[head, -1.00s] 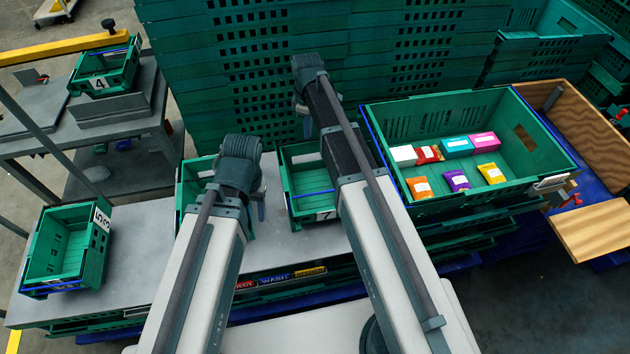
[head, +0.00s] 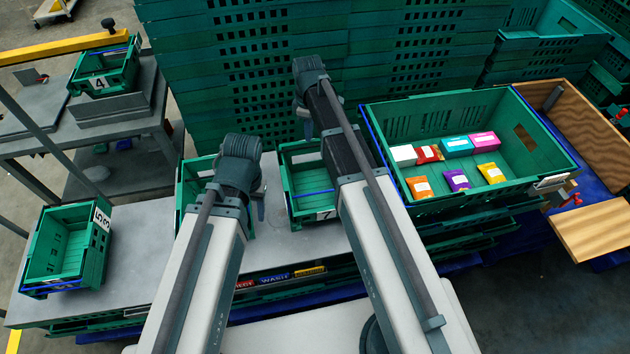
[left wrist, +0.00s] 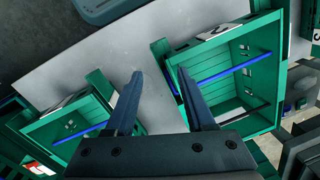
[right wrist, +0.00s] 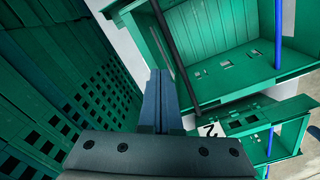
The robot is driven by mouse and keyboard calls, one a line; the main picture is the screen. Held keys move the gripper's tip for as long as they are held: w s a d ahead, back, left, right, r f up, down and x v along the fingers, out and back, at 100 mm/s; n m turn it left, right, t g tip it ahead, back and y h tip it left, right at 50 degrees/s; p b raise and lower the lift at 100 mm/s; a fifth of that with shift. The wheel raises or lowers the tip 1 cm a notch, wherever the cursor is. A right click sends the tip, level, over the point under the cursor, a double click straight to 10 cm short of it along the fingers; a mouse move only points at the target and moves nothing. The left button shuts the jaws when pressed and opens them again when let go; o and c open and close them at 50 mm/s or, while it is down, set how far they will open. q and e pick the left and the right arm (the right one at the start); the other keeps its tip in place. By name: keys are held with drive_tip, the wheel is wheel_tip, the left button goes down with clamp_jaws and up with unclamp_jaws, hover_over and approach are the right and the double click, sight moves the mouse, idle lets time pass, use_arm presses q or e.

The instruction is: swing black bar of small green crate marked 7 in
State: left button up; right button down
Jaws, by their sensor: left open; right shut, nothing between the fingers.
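The small green crate marked 7 (head: 305,172) stands on the grey table beside the large crate, its label (head: 326,215) facing me. A blue bar (head: 314,192) spans its near end. In the right wrist view its black bar (right wrist: 166,28) runs along the far end, beside the rim. My right gripper (right wrist: 160,72) is shut and empty, just outside that far end, close to the bar; contact cannot be told. My left gripper (left wrist: 158,85) is open and empty between crate 7, seen in the left wrist view (left wrist: 95,122), and the neighbouring crate. My right arm partly covers crate 7 in the head view.
The neighbouring small crate (head: 187,185) stands left of crate 7. The large green crate (head: 545,160) with several coloured packets stands to the right. A tall stack of green crates (head: 240,70) rises close behind. More small crates stand at the far left (head: 38,262) and upper left (head: 80,70).

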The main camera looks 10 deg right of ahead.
idle(0.4)
wheel_tip(320, 180, up, 8)
drive_tip(key=w+p, duration=0.1)
drive_tip(key=p, duration=0.7)
idle(0.3)
drive_tip(key=s+a+m, duration=0.4)
drive_tip(key=s, duration=0.8)
drive_tip(key=s+a+m+h, duration=0.1)
drive_tip(key=s+a+m, duration=0.2)
drive_tip(key=s, duration=0.9)
drive_tip(key=shift+a+m, duration=0.35)
drive_tip(key=shift+m, duration=0.25)
